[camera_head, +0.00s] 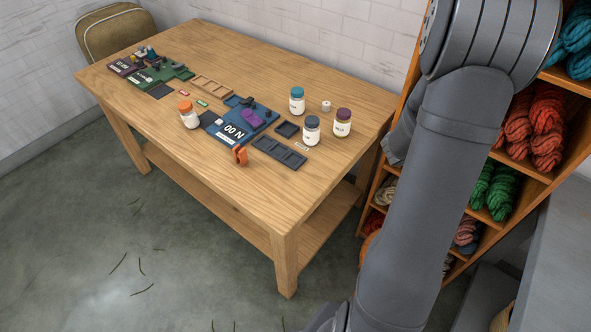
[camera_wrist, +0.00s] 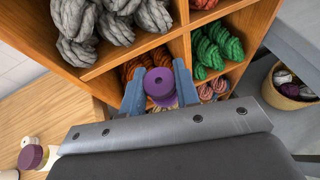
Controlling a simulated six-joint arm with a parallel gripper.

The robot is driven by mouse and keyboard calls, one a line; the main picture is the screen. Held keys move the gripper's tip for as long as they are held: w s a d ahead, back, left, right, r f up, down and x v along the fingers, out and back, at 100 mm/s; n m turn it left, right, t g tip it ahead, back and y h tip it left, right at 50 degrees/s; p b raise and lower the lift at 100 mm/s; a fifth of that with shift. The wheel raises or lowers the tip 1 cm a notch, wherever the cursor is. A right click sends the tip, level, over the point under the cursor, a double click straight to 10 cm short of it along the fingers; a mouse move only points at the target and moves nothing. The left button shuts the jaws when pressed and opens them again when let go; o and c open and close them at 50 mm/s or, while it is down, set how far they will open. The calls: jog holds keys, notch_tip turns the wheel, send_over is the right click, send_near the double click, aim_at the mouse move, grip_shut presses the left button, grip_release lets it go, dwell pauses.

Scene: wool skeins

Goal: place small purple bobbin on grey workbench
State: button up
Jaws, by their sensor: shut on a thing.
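The small purple bobbin (camera_wrist: 158,84) is held between the two blue-grey fingers of my gripper (camera_wrist: 160,90) in the wrist view. The gripper is shut on it, in front of the wooden shelf and clear of its boards. A grey surface that looks like the grey workbench (camera_head: 563,215) stands at the right edge of the head view. It also shows at the upper right of the wrist view (camera_wrist: 296,38), to the right of the bobbin. In the head view my arm hides the bobbin and the fingers.
The wooden shelf (camera_wrist: 163,50) has compartments of grey, green, orange and pink skeins. A basket (camera_wrist: 291,88) with yarn stands at the right, below the grey surface. The wooden table (camera_head: 330,95) carries jars, trays and a blue board at the left.

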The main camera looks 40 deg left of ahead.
jog(key=s+a+f, duration=0.1)
jog(key=s+a, duration=0.3)
jog(key=a, duration=0.4)
jog(key=s+a+f, duration=0.1)
jog(key=s+a, duration=0.2)
jog(key=a, duration=0.6)
jog(key=s+a+f, duration=0.2)
jog(key=s+a, duration=0.9)
jog(key=s, duration=0.3)
jog(key=shift+s+a+f+n+y, duration=0.2)
jog(key=shift+s+f+n+y, duration=0.1)
jog(key=shift+s+f, duration=0.1)
send_over(269, 174)
notch_tip(269, 174, down, 7)
jog(key=shift+a, duration=0.1)
jog(key=shift+f, duration=1.8)
jog(key=shift+f, duration=0.25)
jog(key=o, duration=0.9)
jog(key=shift+o, duration=0.2)
